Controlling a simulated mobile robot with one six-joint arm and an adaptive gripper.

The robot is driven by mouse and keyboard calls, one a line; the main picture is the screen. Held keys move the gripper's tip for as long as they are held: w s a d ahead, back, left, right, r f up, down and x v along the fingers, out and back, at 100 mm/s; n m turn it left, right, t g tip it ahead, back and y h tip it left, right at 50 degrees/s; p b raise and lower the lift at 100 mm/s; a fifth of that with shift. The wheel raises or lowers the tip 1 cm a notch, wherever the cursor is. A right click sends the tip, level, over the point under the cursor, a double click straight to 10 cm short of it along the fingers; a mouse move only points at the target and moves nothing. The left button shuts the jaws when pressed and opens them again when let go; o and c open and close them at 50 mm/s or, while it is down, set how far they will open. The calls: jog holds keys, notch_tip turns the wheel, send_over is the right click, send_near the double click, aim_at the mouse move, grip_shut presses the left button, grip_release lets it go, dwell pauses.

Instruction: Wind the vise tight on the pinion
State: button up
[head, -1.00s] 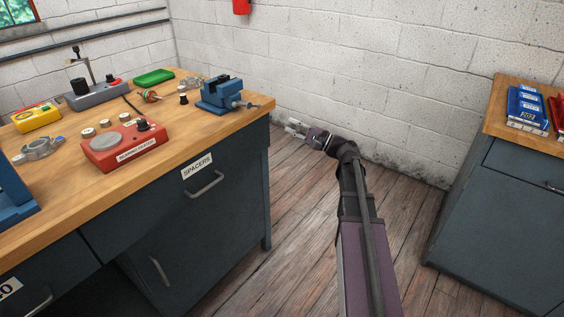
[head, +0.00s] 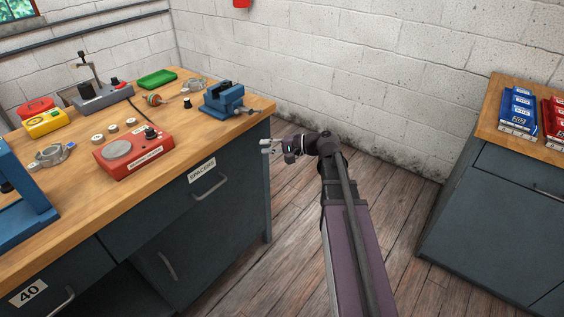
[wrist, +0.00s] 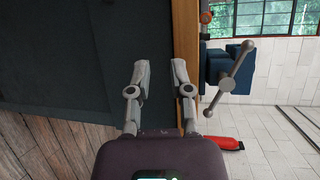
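The blue vise (head: 222,101) stands on the bench's right corner. Its grey screw and handle (head: 258,109) stick out past its right side, over the bench edge. In the wrist view the vise (wrist: 214,64) and its long crossbar handle (wrist: 233,78) are right of my fingers, apart from them. My gripper (head: 266,146) is below the handle, beside the bench's end, empty. Its two fingers (wrist: 161,74) are spread open. I cannot make out the pinion for certain; a small dark cylinder (head: 187,103) stands left of the vise.
The wooden bench (head: 80,202) holds a red hotplate-like unit (head: 133,151), a green tray (head: 157,78) and a grey press-like stand (head: 103,96). A second cabinet (head: 500,205) with blue boxes (head: 518,108) is at right. The floor between is clear.

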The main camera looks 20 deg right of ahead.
jog(key=s+a+n+g+h+p, duration=0.4)
jog(key=s+g+h+p, duration=0.15)
jog(key=s+p, duration=0.4)
jog(key=s+d+r+n+g+h+p, duration=0.1)
jog(key=s+d+r+n+h+p, duration=0.2)
jog(key=s+r+h+p, duration=0.3)
jog(key=shift+s+r+g+h+p, duration=0.3)
jog(key=shift+s+h+p, duration=1.1)
jog(key=shift+p, duration=1.25)
jog(key=shift+s, duration=0.2)
jog(key=shift+w+f, duration=0.1)
jog(key=shift+f, duration=0.05)
